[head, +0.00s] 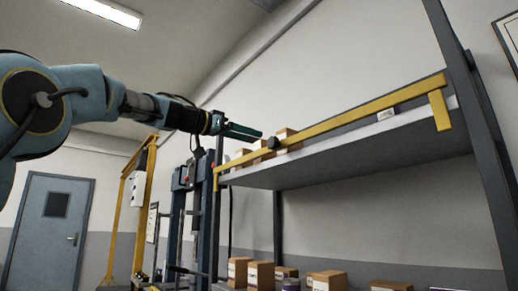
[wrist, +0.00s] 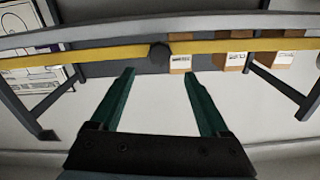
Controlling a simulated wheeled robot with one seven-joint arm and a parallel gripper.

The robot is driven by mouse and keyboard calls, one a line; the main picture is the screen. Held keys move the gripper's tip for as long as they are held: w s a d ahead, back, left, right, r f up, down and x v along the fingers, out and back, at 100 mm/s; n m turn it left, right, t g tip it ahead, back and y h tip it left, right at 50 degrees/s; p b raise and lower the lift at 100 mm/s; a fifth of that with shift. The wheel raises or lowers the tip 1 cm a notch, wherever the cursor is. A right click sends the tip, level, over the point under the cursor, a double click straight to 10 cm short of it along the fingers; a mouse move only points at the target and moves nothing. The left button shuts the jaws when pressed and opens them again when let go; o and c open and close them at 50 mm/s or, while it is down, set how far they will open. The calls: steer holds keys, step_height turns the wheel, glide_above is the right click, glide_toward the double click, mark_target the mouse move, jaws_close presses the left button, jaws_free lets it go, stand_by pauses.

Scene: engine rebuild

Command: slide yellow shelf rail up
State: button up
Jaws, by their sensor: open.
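The yellow shelf rail (head: 345,119) runs along the front edge of the upper shelf in the head view, with a bent-down end at the right and a dark round knob (head: 273,143) on it. In the wrist view the rail (wrist: 100,57) crosses the upper part of the picture, with the knob (wrist: 159,55) near the middle. My gripper (head: 258,133) is open and empty, close to the knob in the head view. In the wrist view its two green fingers (wrist: 160,75) point toward the rail, one to each side of the knob and apart from it.
The grey upper shelf (head: 400,146) carries several cardboard boxes (head: 286,135) behind the rail. More boxes (head: 260,274) stand on the lower shelf. A dark upright post (head: 480,130) bounds the shelf at the right. A yellow frame (head: 140,215) and a blue door (head: 52,230) are farther back.

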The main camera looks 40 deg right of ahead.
steer(key=shift+a+b, duration=0.3)
steer(key=shift+a, duration=0.85)
steer(key=shift+w, duration=0.1)
steer(key=w+a+f+n+t+y, duration=0.25)
steer(key=w+f, duration=0.25)
steer(key=f, duration=0.4)
steer(key=w+a+f+n+t+y, duration=0.2)
steer(key=w+f+n, duration=0.25)
steer(key=f, duration=0.55)
steer(key=w+a+f+n+t+y, duration=0.1)
steer(key=w+a+f+n+y, duration=0.15)
steer(key=a+f, duration=0.6)
steer(key=w+a+f+n+y, duration=0.25)
steer(key=a+f, duration=0.25)
steer(key=f, duration=0.6)
steer(key=s+a+f+n+g+y, duration=0.1)
steer(key=s+a+f+n+y, duration=0.1)
steer(key=s+a+f, duration=0.4)
steer(key=s+a+f+n+g+y, duration=0.1)
steer(key=s+a+f, duration=0.5)
steer(key=a+f, duration=0.6)
steer(key=s+a+f+n+g+y, duration=0.1)
steer(key=s+a+f+n+y, duration=0.3)
steer(key=a+f, duration=0.4)
steer(key=s+a+y, duration=0.1)
steer(key=a, duration=0.2)
steer(key=shift+s+a+f, duration=0.2)
steer(key=shift+s+f, duration=0.2)
